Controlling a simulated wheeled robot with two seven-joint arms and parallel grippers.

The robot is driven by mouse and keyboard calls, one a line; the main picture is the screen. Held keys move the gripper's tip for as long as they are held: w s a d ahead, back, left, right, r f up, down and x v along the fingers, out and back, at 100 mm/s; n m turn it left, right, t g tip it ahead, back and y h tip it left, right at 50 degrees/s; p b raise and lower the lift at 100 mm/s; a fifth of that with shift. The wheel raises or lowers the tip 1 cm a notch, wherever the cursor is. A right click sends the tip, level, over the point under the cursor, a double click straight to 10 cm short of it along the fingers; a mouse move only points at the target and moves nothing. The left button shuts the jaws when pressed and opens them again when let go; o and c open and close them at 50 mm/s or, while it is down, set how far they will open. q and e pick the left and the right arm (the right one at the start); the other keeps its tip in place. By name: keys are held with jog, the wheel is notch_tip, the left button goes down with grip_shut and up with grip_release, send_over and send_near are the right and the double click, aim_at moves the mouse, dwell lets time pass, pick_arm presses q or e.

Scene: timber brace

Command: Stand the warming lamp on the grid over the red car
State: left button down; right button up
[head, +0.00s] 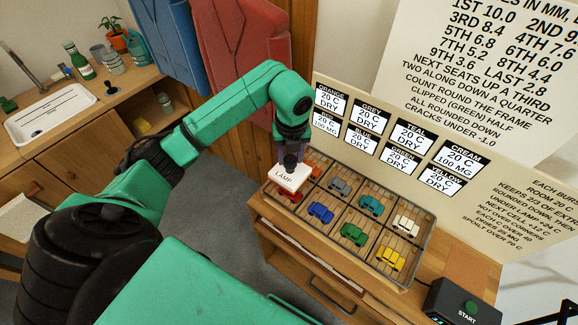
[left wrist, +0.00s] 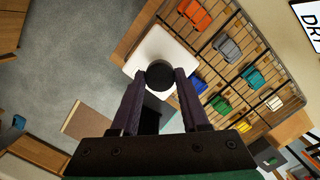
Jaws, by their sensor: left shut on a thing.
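The warming lamp (head: 290,179) is a white slab marked LAMP with a dark knob on top. My left gripper (head: 291,160) is shut on that knob from above. The lamp is over the near left corner of the grid (head: 408,283); I cannot tell whether it touches. The red car (head: 288,196) shows only in part below the lamp's lower edge. In the left wrist view the lamp (left wrist: 153,47) sits at the tray's corner, its knob between the fingers (left wrist: 160,82), and the red car is hidden. My right gripper is not in view.
Orange (head: 314,170), grey (head: 340,187), blue (head: 321,212), teal (head: 371,205), green (head: 354,234), cream (head: 405,223) and yellow (head: 390,257) cars sit in other cells. A card board (head: 480,205) stands behind the tray. A START box (head: 464,305) stands at the right.

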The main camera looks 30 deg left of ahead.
aim_at(291, 172)
pick_arm(q)
jog(key=f, duration=0.2)
jog(key=f+p, duration=0.1)
jog(key=f, duration=0.2)
jog(key=shift+s+d+f, duration=0.1)
jog(key=shift+d+f, duration=0.1)
jog(key=shift+f, duration=0.05)
jog(key=shift+a+f, duration=0.15)
jog(key=shift+f, duration=0.05)
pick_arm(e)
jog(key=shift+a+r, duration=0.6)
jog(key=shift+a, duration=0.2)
pick_arm(q)
jog(key=c, duration=0.8)
grip_release()
jog(key=shift+f, duration=0.15)
jog(key=o, duration=0.4)
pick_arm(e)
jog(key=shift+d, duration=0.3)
